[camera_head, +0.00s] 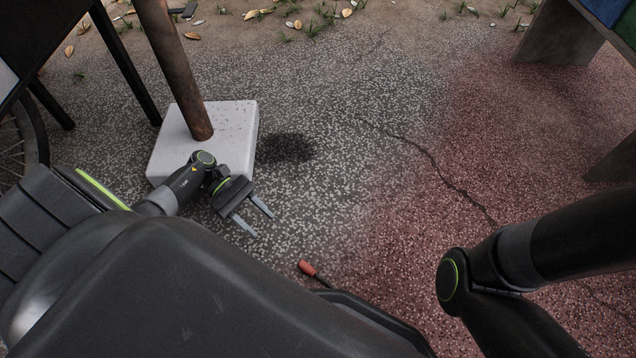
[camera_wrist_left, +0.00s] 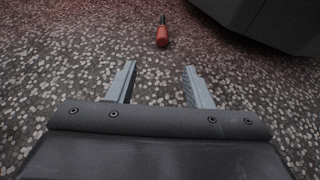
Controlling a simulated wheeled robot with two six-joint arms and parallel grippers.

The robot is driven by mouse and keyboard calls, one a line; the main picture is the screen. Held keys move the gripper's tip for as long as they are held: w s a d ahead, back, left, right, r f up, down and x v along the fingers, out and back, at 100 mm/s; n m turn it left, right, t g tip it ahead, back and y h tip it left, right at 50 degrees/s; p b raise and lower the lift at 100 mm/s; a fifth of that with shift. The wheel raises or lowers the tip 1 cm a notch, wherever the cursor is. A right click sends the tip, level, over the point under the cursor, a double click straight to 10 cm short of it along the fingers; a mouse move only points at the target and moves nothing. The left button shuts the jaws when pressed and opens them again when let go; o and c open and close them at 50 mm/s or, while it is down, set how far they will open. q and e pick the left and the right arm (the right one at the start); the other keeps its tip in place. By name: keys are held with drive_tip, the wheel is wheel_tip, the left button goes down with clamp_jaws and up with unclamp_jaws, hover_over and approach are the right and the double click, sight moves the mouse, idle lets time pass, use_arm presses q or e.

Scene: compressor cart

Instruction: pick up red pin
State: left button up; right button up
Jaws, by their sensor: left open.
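A small pin with a red end (camera_head: 306,267) and a dark shaft lies on the speckled ground, close to the edge of my own base. The base hides part of its dark end in the head view. In the left wrist view the red pin (camera_wrist_left: 162,36) lies ahead of the fingers, its red end towards me. My left gripper (camera_head: 257,219) is open and empty, to the upper left of the pin and apart from it. Its two fingers also show in the left wrist view (camera_wrist_left: 160,82). My right arm comes in from the right; its gripper is out of view.
A pale square block (camera_head: 232,135) with a rusty post (camera_head: 178,70) stands behind my left gripper. Dark thin legs (camera_head: 130,65) stand at the upper left. A concrete support (camera_head: 560,35) is at the upper right. The middle ground is clear, with a crack.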

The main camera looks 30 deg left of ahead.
use_arm(q)
drive_tip(key=b, duration=0.2)
approach(300, 261)
drive_tip(key=x, duration=0.5)
drive_tip(key=shift+w+f, duration=0.1)
drive_tip(key=shift+w, duration=0.15)
drive_tip(key=b+x, duration=0.2)
drive_tip(key=x, duration=0.1)
drive_tip(key=b+x, duration=0.1)
drive_tip(key=x, duration=0.1)
drive_tip(key=shift+s+f, duration=0.15)
drive_tip(key=shift+s, duration=0.15)
clamp_jaws()
